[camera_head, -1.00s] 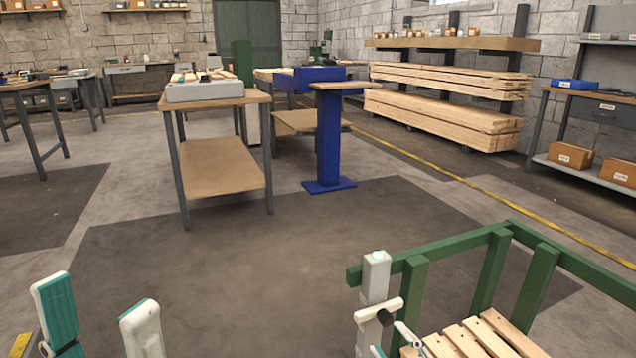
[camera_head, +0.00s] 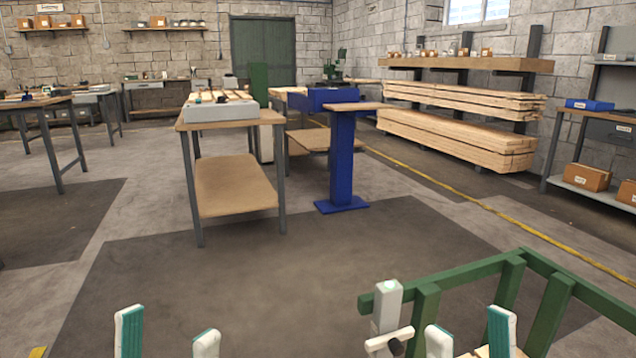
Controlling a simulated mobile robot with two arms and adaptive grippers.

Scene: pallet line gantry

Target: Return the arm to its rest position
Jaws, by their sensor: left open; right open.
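My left gripper (camera_head: 166,335) is at the bottom left of the head view, with its two white fingers with teal pads apart and nothing between them. My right gripper (camera_head: 468,333) is at the bottom right, its two fingers also apart and empty. The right gripper appears in front of the green-framed rack. Both arms behind the fingers are below the picture edge.
A green rack (camera_head: 455,277) with a grey post (camera_head: 387,312) and slats is at the lower right. A wooden workbench (camera_head: 235,185) and a blue pedestal (camera_head: 342,165) stand ahead. Dark floor (camera_head: 290,270) between is clear. Timber stacks line the right wall.

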